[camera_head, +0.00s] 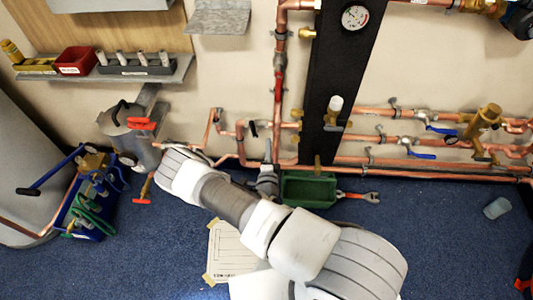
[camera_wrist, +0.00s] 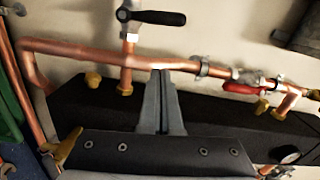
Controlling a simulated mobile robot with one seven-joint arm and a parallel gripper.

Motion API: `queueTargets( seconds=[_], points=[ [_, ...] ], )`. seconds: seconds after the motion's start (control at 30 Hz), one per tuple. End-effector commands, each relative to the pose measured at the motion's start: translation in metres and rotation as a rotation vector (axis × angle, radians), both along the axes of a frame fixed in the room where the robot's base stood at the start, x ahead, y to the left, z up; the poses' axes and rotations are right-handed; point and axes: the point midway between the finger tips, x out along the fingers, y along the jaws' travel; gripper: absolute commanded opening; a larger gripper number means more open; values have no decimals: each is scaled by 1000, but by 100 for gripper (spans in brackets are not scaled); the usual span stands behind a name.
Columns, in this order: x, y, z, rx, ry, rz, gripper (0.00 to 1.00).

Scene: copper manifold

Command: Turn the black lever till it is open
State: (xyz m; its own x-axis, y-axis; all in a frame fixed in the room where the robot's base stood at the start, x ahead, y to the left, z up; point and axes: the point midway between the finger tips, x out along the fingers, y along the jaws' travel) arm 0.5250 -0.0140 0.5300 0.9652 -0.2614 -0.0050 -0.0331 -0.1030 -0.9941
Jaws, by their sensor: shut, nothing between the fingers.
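The black lever (camera_wrist: 152,17) is at the upper left of the wrist view, on a valve with a pale body over a short copper pipe. Its handle lies across that pipe, pointing right in this view. In the head view the lever (camera_head: 253,127) is small, left of the vertical copper pipe. My gripper (camera_wrist: 161,75) is shut and empty. In the wrist view its fingertips overlap the long copper pipe, below and slightly right of the lever, with a gap between. In the head view my gripper (camera_head: 268,148) is below and right of the lever.
A red handle (camera_head: 278,86) sits on the vertical pipe, near the black panel (camera_head: 345,70) with a gauge (camera_head: 354,17). A green bin (camera_head: 308,190) lies below, by a red-handled wrench (camera_head: 358,196). Brass valves with blue levers (camera_head: 438,129) are at right.

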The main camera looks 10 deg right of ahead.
Motion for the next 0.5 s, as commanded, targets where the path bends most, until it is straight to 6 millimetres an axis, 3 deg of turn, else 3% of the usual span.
queueTargets(
  seconds=[0.23,0.5],
  points=[
    [52,-15,-3,4,-5,-4,0],
    [69,15,-5,4,-1,-1,0]
  ],
)
